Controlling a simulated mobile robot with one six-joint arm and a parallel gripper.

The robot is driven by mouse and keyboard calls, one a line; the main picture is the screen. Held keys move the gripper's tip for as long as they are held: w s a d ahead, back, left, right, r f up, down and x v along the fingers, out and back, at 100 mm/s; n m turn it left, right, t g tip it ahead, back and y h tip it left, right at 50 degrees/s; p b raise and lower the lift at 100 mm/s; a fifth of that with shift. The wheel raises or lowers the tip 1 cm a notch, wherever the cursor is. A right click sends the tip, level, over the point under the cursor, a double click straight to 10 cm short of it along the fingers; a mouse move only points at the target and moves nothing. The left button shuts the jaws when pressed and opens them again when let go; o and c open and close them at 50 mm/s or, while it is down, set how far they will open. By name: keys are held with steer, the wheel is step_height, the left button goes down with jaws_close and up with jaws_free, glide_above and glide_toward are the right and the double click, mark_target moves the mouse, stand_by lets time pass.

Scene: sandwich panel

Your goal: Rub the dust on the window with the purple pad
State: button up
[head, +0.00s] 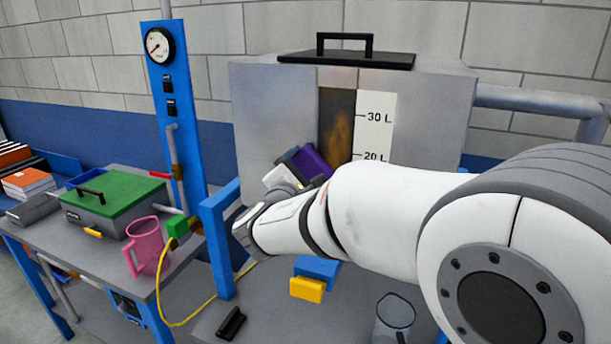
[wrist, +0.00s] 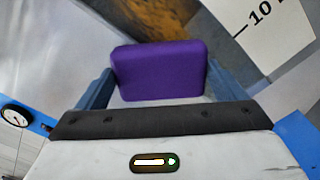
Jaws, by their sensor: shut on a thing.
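The purple pad (wrist: 160,72) is held between the two fingers of my gripper (wrist: 155,88) in the wrist view. It also shows in the head view (head: 312,163), at the left edge of the window. The window (head: 338,122) is a tall dark strip on the grey tank, with brown dust on its visible upper part. My arm hides its lower part in the head view. A bit of the brown window (wrist: 228,16) shows beyond the pad in the wrist view. I cannot tell whether the pad touches the glass.
A white litre scale (head: 374,120) runs along the window's right side. A blue post with a gauge (head: 160,45) stands left of the tank. A pink mug (head: 146,247) and a green-lidded box (head: 115,200) are on the left table. A clear glass (head: 395,318) stands below my arm.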

steer(key=shift+w+d, duration=0.2)
steer(key=shift+w, duration=0.25)
